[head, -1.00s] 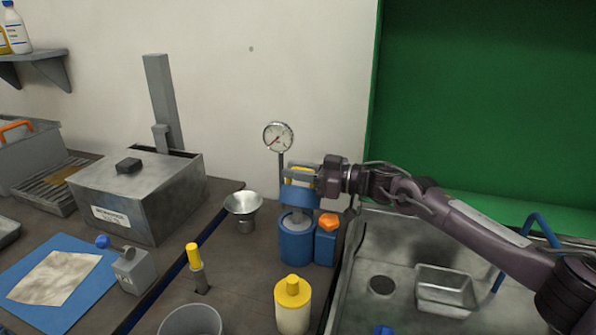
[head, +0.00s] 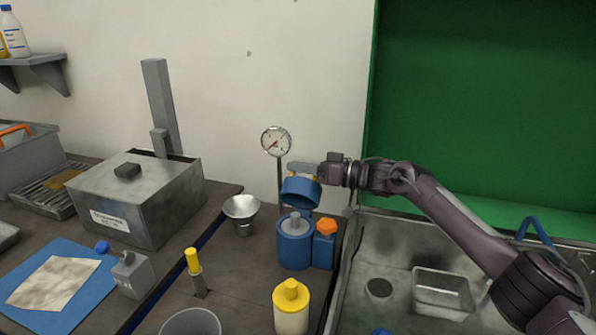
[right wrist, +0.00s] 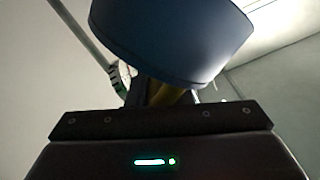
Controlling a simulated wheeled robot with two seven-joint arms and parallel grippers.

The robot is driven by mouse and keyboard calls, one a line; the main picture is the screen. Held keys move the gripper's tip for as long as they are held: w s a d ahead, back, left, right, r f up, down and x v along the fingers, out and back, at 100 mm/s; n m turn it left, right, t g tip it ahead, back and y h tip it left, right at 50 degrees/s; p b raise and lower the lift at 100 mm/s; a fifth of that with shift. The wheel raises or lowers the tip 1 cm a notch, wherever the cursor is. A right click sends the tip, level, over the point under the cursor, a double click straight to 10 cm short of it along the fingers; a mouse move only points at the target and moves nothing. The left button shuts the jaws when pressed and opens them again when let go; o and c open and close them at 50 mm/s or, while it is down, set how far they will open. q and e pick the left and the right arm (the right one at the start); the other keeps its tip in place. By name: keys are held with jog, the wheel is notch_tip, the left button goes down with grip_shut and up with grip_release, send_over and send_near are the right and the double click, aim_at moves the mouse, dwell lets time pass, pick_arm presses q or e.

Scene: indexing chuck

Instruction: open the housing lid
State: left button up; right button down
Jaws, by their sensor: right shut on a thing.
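The blue housing (head: 294,252) stands upright on the bench, open at the top, with a grey post (head: 294,224) showing in its mouth. The blue lid (head: 300,192) is above the housing, apart from it and tilted. My right gripper (head: 304,172) is shut on the yellow handle on top of the lid. In the right wrist view the lid (right wrist: 170,40) fills the top middle, with part of its yellow handle (right wrist: 174,97) between the dark fingers. My left gripper is not in view.
A dial gauge (head: 276,141) on a thin post stands just behind the lid. A blue block with an orange knob (head: 326,227) adjoins the housing. A metal funnel (head: 241,208) stands left, a yellow-capped jar (head: 291,308) in front, and a sink (head: 380,262) right.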

jog(key=shift+w+d+f+m+b, duration=0.3)
jog(key=shift+w+m+b, duration=0.3)
jog(key=shift+m+b, duration=0.05)
jog(key=shift+w+d+f+m+b, duration=0.25)
jog(key=shift+w+m+b, duration=0.3)
jog(key=shift+m+b, duration=0.1)
jog(key=c, duration=1.5)
grip_release()
jog(key=shift+w+f, duration=0.1)
jog(key=shift+o, duration=0.2)
jog(key=shift+r, duration=0.2)
